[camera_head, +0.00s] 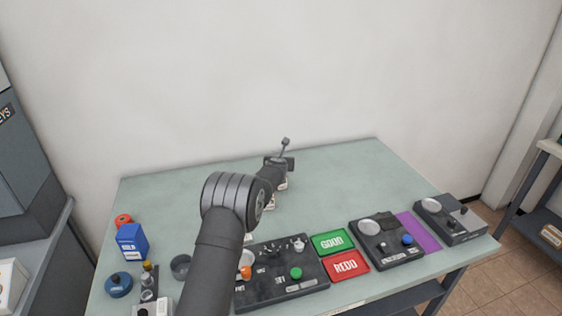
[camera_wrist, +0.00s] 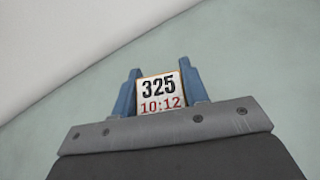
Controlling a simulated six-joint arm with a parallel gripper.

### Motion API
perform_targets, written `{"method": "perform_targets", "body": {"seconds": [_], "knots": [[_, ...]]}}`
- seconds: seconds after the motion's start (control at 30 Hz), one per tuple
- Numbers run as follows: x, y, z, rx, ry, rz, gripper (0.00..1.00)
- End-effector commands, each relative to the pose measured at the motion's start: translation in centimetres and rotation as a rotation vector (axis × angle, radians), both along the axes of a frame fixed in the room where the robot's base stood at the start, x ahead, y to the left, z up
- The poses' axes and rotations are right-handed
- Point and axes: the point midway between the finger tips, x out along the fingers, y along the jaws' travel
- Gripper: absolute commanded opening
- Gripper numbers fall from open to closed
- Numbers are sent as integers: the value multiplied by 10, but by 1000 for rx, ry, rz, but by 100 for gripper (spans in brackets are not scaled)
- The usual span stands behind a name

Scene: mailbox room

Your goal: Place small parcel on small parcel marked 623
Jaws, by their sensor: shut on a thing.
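My gripper (camera_wrist: 159,92) has two blue fingers, shut on a small parcel (camera_wrist: 158,94) whose white face reads 325 and 10:12. In the head view my gripper (camera_head: 280,171) is over the back middle of the green table (camera_head: 345,175), seen from behind my arm. A small pale item (camera_head: 283,184) shows just below it; I cannot tell whether it is the held parcel or another one. I cannot read the number 623 anywhere. My arm hides part of the table's middle.
A dark control panel (camera_head: 310,272) stands at the front. Beside it lie a green GOOD tray (camera_head: 333,242) and a red REDO tray (camera_head: 346,265). Two dark devices and a purple mat (camera_head: 420,235) are at right. A blue box (camera_head: 132,242) and several small items stand at left.

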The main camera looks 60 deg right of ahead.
Motion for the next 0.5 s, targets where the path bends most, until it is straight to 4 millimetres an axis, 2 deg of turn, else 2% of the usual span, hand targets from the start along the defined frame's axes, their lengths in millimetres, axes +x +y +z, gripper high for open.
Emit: {"method": "perform_targets", "body": {"seconds": [0.47, 0.5], "knots": [[0, 0, -5, 0, 0, 0, 12], [0, 0, -5, 0, 0, 0, 45]]}}
